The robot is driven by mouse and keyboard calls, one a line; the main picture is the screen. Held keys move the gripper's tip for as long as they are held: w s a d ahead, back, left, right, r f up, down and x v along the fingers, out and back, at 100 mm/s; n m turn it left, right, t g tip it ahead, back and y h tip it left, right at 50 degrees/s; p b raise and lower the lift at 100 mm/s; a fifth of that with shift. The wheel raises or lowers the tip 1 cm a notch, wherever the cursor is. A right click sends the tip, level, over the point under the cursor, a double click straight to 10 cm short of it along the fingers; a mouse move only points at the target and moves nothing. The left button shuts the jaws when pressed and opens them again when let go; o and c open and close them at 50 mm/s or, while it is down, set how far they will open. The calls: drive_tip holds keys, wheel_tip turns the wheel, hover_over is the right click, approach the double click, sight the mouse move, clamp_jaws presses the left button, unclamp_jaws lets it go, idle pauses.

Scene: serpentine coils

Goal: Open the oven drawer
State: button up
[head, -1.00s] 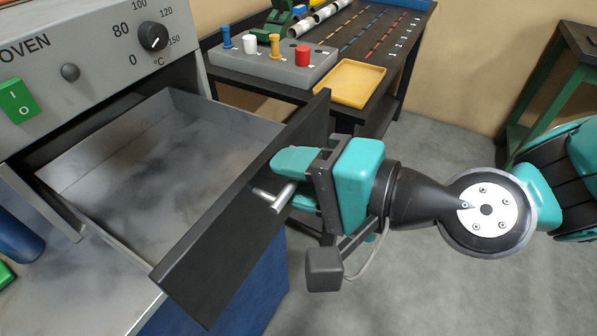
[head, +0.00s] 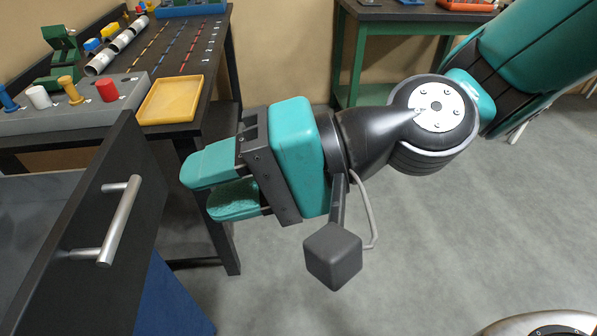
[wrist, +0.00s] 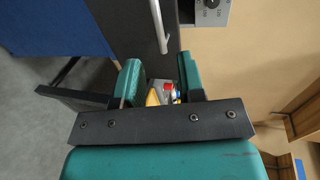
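The oven drawer stands pulled out at the left of the head view, with its black front panel (head: 140,175) and part of its grey inside (head: 30,215) in sight. Its silver bar handle (head: 120,225) is free. My gripper (head: 197,190) is to the right of the handle, apart from it, with its two teal fingers spread and nothing between them. In the wrist view the fingers (wrist: 158,85) are also apart, and the handle (wrist: 159,25) lies beyond them along the dark drawer front (wrist: 130,28). Most of the oven is out of the head view.
A dark table behind the drawer holds a grey block with coloured pegs (head: 75,115) and a yellow tray (head: 171,99). A green-legged table (head: 400,15) stands at the back. Grey floor (head: 420,240) is open to the right. The oven's knob panel (wrist: 208,12) shows in the wrist view.

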drive_tip(key=b+v, duration=0.3)
drive_tip(key=v, duration=0.4)
drive_tip(key=shift+b, duration=0.3)
drive_tip(key=shift+d, duration=0.1)
